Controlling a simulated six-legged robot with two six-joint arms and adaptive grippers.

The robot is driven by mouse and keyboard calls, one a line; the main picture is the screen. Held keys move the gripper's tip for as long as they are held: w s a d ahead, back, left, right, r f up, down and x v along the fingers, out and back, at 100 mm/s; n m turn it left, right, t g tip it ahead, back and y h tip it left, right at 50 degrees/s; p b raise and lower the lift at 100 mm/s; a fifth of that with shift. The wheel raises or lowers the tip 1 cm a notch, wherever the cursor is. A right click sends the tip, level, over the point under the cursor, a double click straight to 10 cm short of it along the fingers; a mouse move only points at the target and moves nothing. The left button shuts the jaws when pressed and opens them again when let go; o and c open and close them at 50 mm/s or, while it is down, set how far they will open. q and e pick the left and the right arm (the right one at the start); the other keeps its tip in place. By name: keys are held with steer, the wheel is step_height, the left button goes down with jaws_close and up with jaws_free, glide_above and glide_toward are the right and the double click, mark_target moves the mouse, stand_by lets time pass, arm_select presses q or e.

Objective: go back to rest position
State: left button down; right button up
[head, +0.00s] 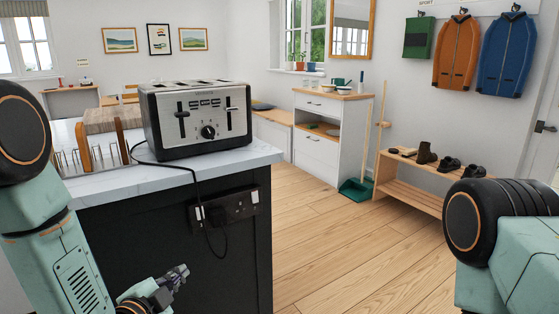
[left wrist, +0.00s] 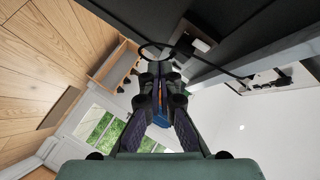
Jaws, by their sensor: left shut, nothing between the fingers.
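My left gripper (head: 176,277) shows low in the head view, in front of the dark side panel of the kitchen counter. Its fingers are shut with nothing between them. In the left wrist view the fingers (left wrist: 160,72) point away from the camera and their tips come together, empty. My left arm comes in from the left edge. Part of my right arm shows at the lower right of the head view; its gripper is out of the picture.
A silver toaster (head: 196,118) stands on the counter (head: 230,160). Its black cord (head: 197,207) hangs to a socket (head: 232,207) near my left gripper. A shoe bench (head: 420,187) and white cabinet (head: 318,155) stand along the wall. The wooden floor (head: 330,240) between is clear.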

arm_select(q)
steer(key=s+f+n+g+y, duration=0.1)
steer(key=s+f+n+g, duration=0.7)
steer(key=s+f, duration=0.5)
steer(key=s+f+n+g+p, duration=0.1)
steer(key=s+f+n+g, duration=0.1)
steer(key=s, duration=1)
steer(key=s+f+n+g+y+p, duration=0.1)
steer(key=s+f+n+g, duration=0.2)
steer(key=s, duration=0.8)
steer(key=shift+s+a+f+n+g, duration=0.2)
steer(key=shift+s+f+n+g, duration=0.15)
steer(key=shift+g, duration=0.55)
